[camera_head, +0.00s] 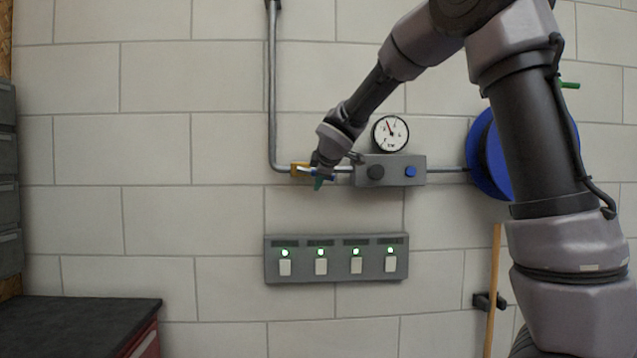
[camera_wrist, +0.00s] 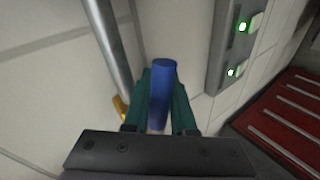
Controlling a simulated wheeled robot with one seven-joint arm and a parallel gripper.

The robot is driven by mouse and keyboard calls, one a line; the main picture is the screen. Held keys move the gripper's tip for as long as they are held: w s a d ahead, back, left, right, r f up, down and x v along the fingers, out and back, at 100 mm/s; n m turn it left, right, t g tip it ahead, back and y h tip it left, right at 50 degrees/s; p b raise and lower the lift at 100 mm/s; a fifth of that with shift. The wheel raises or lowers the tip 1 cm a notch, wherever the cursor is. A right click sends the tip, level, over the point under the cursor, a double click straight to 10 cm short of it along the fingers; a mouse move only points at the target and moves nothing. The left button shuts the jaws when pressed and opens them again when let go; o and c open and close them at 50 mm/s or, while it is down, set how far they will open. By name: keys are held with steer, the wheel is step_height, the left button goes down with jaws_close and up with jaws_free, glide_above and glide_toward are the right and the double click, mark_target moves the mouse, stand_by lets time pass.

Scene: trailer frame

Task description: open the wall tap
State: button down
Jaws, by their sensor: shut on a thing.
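The wall tap has a brass body (camera_head: 299,169) on the grey pipe at the middle of the wall. Its brass also shows in the wrist view (camera_wrist: 121,108), left of my fingers. The tap's blue lever (camera_wrist: 163,82) lies between my two teal fingers in the wrist view. My gripper (camera_head: 319,181) is at the tap in the head view and is shut on the blue lever. The wrist hides much of the lever and part of the tap in the head view.
A grey box (camera_head: 392,170) with two knobs and a gauge (camera_head: 390,133) sit just right of the tap. Below is a switch panel (camera_head: 336,259) with green lights. A blue reel (camera_head: 488,155) is partly behind my arm. A dark-topped bench (camera_head: 75,318) stands lower left.

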steer(key=c, duration=0.7)
jaws_free()
steer(key=shift+c, duration=0.2)
steer(key=shift+r, duration=0.1)
